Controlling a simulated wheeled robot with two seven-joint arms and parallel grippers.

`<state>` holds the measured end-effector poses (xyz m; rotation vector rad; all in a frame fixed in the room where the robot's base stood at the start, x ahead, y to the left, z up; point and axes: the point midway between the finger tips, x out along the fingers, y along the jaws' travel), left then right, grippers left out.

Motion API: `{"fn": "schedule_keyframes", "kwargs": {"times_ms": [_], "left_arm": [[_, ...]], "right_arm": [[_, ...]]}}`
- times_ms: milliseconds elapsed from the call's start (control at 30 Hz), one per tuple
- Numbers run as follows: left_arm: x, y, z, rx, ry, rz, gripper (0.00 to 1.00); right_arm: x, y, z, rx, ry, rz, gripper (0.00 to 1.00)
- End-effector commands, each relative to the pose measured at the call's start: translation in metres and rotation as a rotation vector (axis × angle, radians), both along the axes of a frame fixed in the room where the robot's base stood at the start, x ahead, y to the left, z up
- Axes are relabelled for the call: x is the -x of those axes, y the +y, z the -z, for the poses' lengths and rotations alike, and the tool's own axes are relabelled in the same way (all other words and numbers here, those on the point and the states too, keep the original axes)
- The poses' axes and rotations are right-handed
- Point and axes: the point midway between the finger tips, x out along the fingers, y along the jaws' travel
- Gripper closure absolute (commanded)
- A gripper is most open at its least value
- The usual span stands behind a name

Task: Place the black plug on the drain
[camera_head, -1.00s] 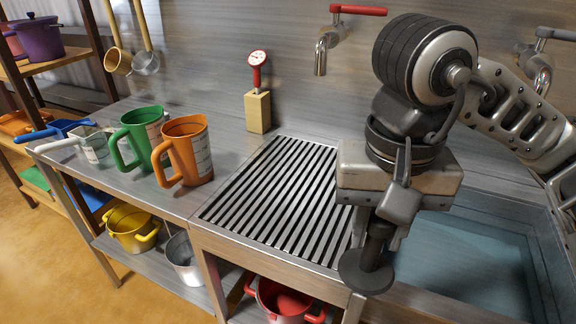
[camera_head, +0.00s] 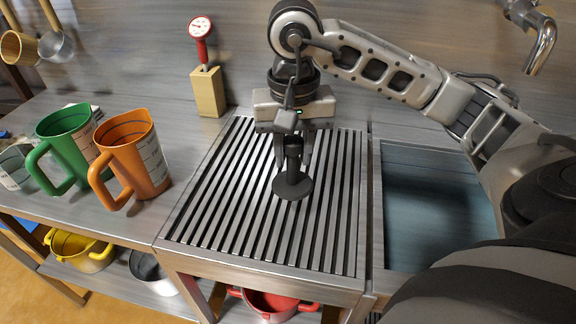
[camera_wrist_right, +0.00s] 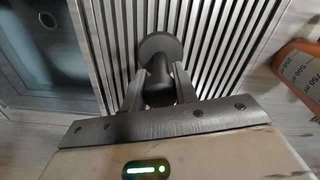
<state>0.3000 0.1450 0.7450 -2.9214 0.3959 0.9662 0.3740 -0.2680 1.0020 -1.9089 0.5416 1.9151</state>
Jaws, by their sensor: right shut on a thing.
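The black plug (camera_head: 292,185) has a round disc base and an upright stem. It is over the slatted draining rack (camera_head: 225,215), disc down; I cannot tell whether it touches the slats. My right gripper (camera_head: 293,158) is shut on the stem from above. In the right wrist view the plug (camera_wrist_right: 160,47) shows between the two fingers of the right gripper (camera_wrist_right: 157,88), over the slats. The sink basin (camera_head: 430,205) with bluish water is right of the rack, partly behind my arm. My left gripper is not in view.
An orange measuring jug (camera_head: 140,155) and a green one (camera_head: 68,140) stand left of the rack. A red-headed gauge on a wooden block (camera_head: 208,90) stands behind it. A tap (camera_head: 540,42) hangs at upper right. A red pot (camera_head: 268,303) is below the counter.

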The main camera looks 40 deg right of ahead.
Motion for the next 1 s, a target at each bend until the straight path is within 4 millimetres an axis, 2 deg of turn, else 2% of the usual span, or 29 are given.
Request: {"fn": "schedule_keyframes", "kwargs": {"times_ms": [100,367,533,967,1000], "left_arm": [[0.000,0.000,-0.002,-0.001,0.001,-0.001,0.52],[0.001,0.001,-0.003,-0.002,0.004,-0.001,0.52],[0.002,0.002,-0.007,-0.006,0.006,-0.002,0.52],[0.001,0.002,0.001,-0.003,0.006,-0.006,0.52],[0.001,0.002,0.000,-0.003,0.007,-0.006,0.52]], "right_arm": [[-0.012,-0.006,0.015,0.001,0.003,0.002,0.95],[-0.026,-0.012,0.035,0.000,0.002,0.001,0.95],[-0.025,-0.011,0.058,-0.001,0.002,-0.001,0.95],[-0.026,-0.012,0.068,0.000,-0.002,-0.001,0.95],[-0.026,-0.012,0.068,0.000,-0.002,0.000,0.69]]}}
